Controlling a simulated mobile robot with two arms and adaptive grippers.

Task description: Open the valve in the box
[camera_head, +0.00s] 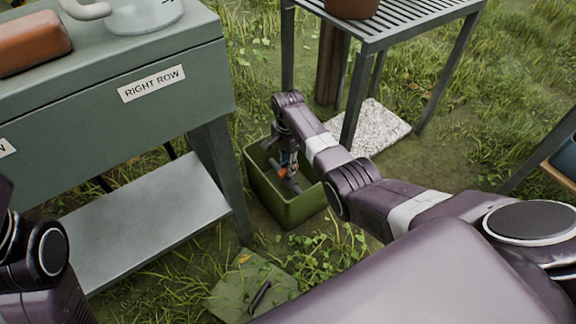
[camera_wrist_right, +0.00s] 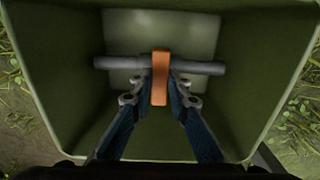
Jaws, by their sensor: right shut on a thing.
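The green box (camera_head: 290,208) stands open on the ground in the head view, and its inner walls fill the right wrist view (camera_wrist_right: 235,110). Inside it is a valve with a grey pipe (camera_wrist_right: 205,67) running across and an orange handle (camera_wrist_right: 160,80). The handle lies crosswise to the pipe in the wrist view. My right gripper (camera_wrist_right: 160,92) reaches down into the box, its two fingers shut on the orange handle from both sides. In the head view the right gripper (camera_head: 287,168) partly hides the handle. My left arm shows at the left edge; its gripper is out of view.
A green cabinet (camera_head: 110,80) labelled RIGHT ROW, with a lower shelf (camera_head: 150,220), stands left of the box. A slatted metal table (camera_head: 400,25) stands behind it, with a pale slab (camera_head: 370,128) beneath. A green lid-like plate (camera_head: 250,285) lies on the grass in front.

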